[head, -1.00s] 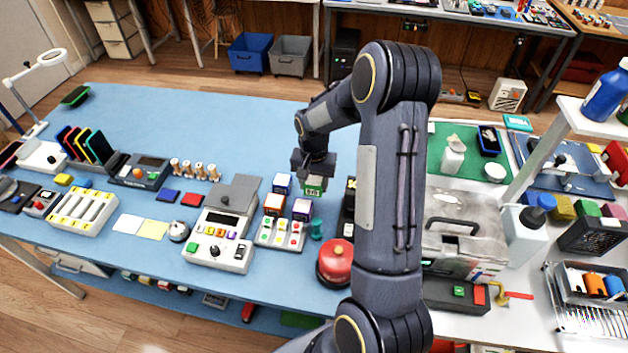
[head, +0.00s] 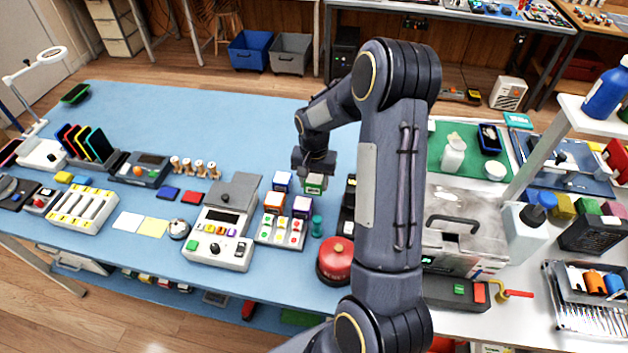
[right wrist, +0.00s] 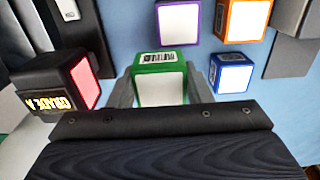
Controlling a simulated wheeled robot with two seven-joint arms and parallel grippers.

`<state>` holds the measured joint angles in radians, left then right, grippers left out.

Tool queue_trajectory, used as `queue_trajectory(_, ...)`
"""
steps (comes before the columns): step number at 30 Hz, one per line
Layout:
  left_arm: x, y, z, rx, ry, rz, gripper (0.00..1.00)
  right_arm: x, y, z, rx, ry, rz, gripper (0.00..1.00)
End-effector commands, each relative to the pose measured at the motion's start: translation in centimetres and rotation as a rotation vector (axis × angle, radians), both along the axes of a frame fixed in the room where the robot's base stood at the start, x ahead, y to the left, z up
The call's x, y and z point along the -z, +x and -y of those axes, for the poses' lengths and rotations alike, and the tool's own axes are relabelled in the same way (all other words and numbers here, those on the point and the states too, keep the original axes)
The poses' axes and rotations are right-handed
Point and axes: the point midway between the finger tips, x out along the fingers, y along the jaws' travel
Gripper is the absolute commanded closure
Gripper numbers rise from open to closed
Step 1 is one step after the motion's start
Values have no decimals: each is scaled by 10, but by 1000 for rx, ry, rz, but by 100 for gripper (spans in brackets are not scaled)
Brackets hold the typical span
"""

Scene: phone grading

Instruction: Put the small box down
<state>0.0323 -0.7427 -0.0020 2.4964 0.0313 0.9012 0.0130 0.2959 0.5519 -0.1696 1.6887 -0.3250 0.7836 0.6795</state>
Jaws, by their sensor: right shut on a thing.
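The small box (head: 314,184) has a green rim, a white face and a barcode label; it also shows in the right wrist view (right wrist: 160,82). My right gripper (head: 315,177) is shut on it, with one finger on each side in the right wrist view. In the head view the box is at the back right of a cluster of other small boxes. Whether its underside touches the table is hidden. My left gripper is in neither view.
Nearby stand a blue box (head: 282,181), an orange box (head: 274,203) and a purple box (head: 302,207). A button panel (head: 281,234) lies in front. A red round canister (head: 336,260) stands nearer.

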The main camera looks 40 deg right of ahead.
Motion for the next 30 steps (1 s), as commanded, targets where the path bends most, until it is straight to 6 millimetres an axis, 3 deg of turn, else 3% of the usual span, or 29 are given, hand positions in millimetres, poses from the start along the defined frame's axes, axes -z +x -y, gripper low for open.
queue_trajectory(5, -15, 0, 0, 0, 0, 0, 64, -20, -11, -15, -132, 1, 0, 78)
queue_trajectory(12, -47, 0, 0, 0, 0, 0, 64, -64, -53, -60, -610, 2, 0, 78)
queue_trajectory(16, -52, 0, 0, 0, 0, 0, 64, -70, -63, -70, -756, 1, 0, 78)
queue_trajectory(20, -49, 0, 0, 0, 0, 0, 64, -59, -50, -59, -788, 0, -1, 78)
queue_trajectory(28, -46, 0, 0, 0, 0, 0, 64, -29, 1, -15, -784, 1, 0, 78)
queue_trajectory(30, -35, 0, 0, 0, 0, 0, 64, -10, 10, -8, -785, 2, -2, 78)
